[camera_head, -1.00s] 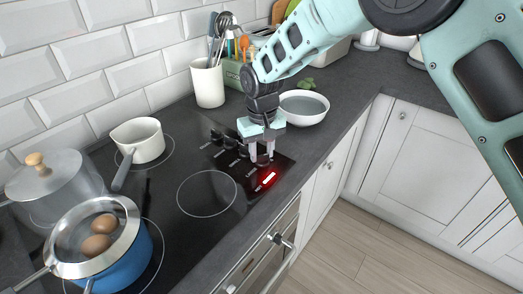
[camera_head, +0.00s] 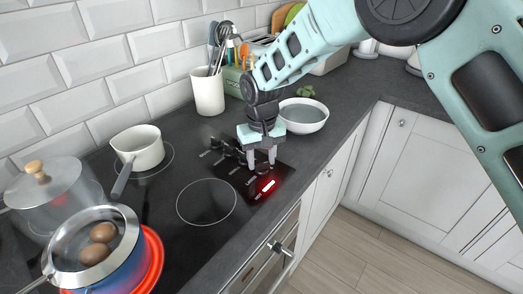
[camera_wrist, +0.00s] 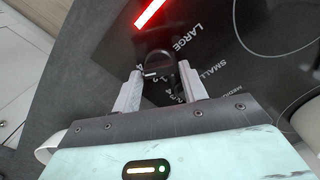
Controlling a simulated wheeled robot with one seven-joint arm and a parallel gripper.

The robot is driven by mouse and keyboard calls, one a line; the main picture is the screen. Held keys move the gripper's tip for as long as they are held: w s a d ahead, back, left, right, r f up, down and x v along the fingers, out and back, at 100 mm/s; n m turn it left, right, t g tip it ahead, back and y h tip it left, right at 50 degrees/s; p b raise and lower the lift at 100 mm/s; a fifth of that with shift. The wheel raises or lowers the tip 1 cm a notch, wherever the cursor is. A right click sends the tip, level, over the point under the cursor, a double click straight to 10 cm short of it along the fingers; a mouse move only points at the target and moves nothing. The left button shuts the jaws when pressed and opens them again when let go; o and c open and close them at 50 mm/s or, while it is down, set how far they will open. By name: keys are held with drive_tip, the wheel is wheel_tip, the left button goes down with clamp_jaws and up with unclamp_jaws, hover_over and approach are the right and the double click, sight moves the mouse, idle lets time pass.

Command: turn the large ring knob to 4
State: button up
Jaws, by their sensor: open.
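My gripper (camera_head: 261,163) points down over the front end of the black knob panel, its fingers open. In the wrist view, the dark large ring knob (camera_wrist: 159,62) sits between and just beyond the two spread fingertips (camera_wrist: 159,76), beside the printed word LARGE. The fingers look apart from it. Digits show around the knob, but I cannot read its setting clearly. The ring (camera_head: 154,262) under the blue pot (camera_head: 124,270) glows red in the head view. A red light bar (camera_head: 265,186) on the panel is lit; it also shows in the wrist view (camera_wrist: 148,13).
Other dark knobs (camera_head: 230,150) line the panel behind my gripper. A white bowl (camera_head: 303,115) and a utensil crock (camera_head: 208,92) stand nearby. A white saucepan (camera_head: 140,148) and a lidded pot (camera_head: 45,193) stand on the hob. The front middle ring (camera_head: 206,201) is bare.

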wheel_tip(320, 180, up, 18)
drive_tip(key=b, duration=0.2)
drive_tip(key=shift+f, duration=0.25)
